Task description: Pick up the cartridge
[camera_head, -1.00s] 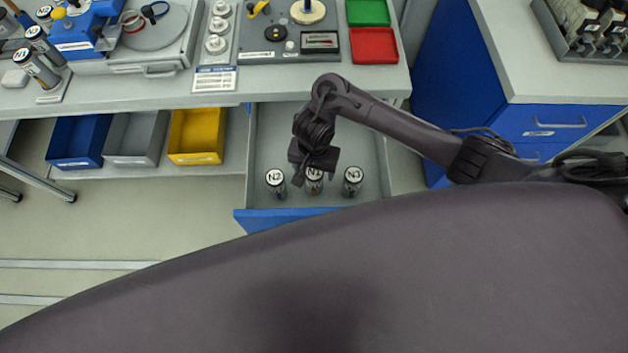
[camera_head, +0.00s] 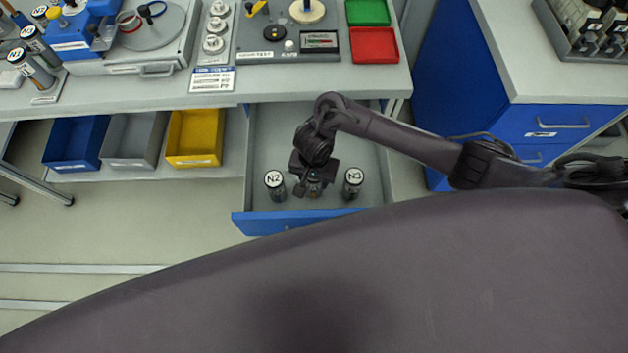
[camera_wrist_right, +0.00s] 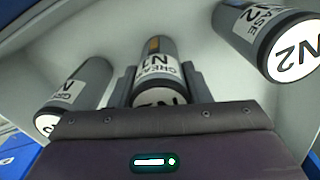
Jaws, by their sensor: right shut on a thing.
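Three grey cartridges with white labelled caps stand in the open drawer (camera_head: 345,150). The left one (camera_head: 275,185) reads N2 and the right one (camera_head: 353,182) reads N3. My right gripper (camera_head: 313,188) is shut on the middle cartridge (camera_head: 315,187), with its fingers on either side of it. The gripper hides most of that cartridge in the head view. In the right wrist view this cartridge (camera_wrist_right: 156,72) reads GREASE N1 and lies between the fingers. The N2 cartridge (camera_wrist_right: 268,38) is at the right there. My left gripper is not in view.
Blue (camera_head: 76,142), grey (camera_head: 133,140) and yellow (camera_head: 195,137) bins sit left of the drawer under the bench. The bench (camera_head: 250,77) overhangs the drawer's back. The drawer's blue front (camera_head: 290,217) is close below the cartridges. A blue cabinet (camera_head: 460,95) stands at the right.

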